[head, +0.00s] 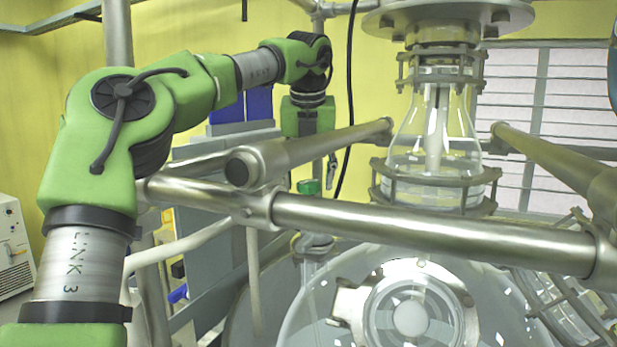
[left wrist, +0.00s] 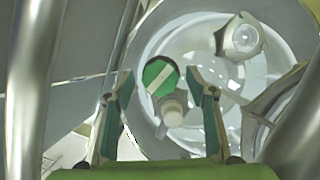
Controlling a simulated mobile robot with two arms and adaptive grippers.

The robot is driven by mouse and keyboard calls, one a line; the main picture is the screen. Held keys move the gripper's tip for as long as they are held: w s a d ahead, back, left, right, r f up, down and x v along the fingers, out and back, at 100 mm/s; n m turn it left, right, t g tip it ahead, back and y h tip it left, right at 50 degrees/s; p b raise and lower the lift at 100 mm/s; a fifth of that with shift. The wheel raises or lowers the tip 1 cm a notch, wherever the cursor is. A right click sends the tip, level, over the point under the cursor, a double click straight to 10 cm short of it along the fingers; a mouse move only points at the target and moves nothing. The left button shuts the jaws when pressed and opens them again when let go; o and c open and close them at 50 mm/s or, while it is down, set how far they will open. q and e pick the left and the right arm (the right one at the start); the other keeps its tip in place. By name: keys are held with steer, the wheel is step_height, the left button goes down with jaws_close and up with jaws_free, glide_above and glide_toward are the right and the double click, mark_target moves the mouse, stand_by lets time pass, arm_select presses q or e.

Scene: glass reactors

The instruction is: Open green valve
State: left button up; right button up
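The green valve (head: 309,187) has a small green cap and stands on glass piping behind the front steel rail. In the left wrist view its round green top (left wrist: 160,77) carries a pale bar running diagonally. My left gripper (left wrist: 160,74) is open, one finger on each side of the green top in that view, with visible gaps to both. In the head view a finger of my left gripper (head: 331,172) hangs just above and right of the valve. The other finger is not clear there. I cannot see contact with the valve. My right gripper is not in view.
A large glass reactor vessel (head: 320,310) lies below. A glass flask (head: 435,140) stands at right. A black cable (head: 349,100) hangs close to my left gripper.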

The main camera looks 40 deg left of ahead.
arm_select(q)
steer(key=v, duration=0.7)
steer(key=shift+r, duration=0.2)
steer(key=shift+s+r, duration=0.1)
steer(key=shift+s, duration=0.05)
